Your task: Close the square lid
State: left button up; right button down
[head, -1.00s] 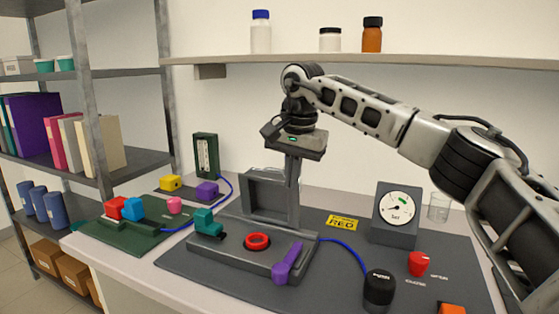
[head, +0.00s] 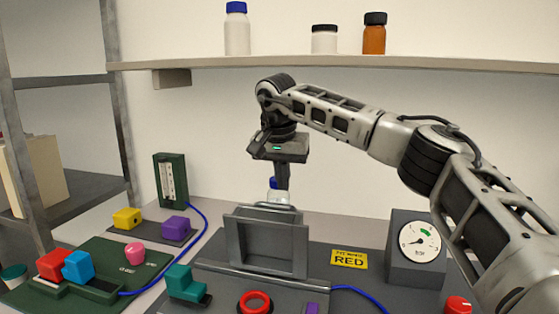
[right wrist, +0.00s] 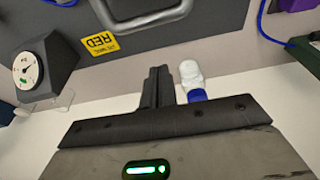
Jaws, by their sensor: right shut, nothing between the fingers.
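My left gripper is out of view.
A gauge box (head: 413,270) stands to the right. A shelf with bottles (head: 330,64) runs above the arm. The yellow label (head: 349,258) lies flat.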

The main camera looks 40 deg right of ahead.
jog(key=shift+s+a+f, duration=0.5)
jog(key=shift+s+a, duration=0.05)
jog(key=shift+a, duration=0.1)
jog(key=shift+s+a+f, duration=0.5)
jog(key=shift+a, duration=0.15)
